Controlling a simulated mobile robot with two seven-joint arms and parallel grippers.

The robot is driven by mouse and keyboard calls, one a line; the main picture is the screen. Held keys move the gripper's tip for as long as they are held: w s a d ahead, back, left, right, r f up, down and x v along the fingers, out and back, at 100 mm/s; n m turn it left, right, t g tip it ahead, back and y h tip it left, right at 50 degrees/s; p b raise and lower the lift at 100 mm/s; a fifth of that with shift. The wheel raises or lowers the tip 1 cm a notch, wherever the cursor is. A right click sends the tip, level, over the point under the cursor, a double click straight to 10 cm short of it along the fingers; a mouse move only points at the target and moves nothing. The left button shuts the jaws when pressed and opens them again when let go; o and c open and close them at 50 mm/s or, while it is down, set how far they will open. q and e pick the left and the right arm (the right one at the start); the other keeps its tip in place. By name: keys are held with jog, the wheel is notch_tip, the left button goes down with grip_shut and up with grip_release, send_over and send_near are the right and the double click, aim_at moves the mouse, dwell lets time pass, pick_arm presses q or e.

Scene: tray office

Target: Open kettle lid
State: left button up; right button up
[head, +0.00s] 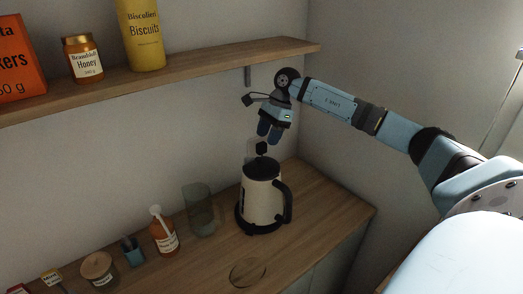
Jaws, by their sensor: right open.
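A cream kettle (259,204) with a black handle (287,203) on its right side stands upright on a black base on the wooden counter. Its dark lid (262,169) covers the top and looks shut. My right gripper (260,148) points down from above, its open fingertips just over the lid. A small black piece shows between the fingertips and the lid; I cannot tell whether it is a fingertip pad or part of the kettle, or whether anything touches. My left gripper is not in view.
A greenish clear vessel (200,212), an amber bottle (163,233) and a jar with a wooden lid (99,268) stand left of the kettle. A clear round item (247,271) lies in front. A shelf (185,72) with packages hangs above; the counter's right end is bare.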

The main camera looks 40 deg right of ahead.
aim_at(259, 158)
jog(key=p+x, duration=0.1)
jog(key=x, duration=0.5)
jog(key=shift+a+f, duration=0.25)
jog(key=shift+a, duration=0.1)
grip_shut()
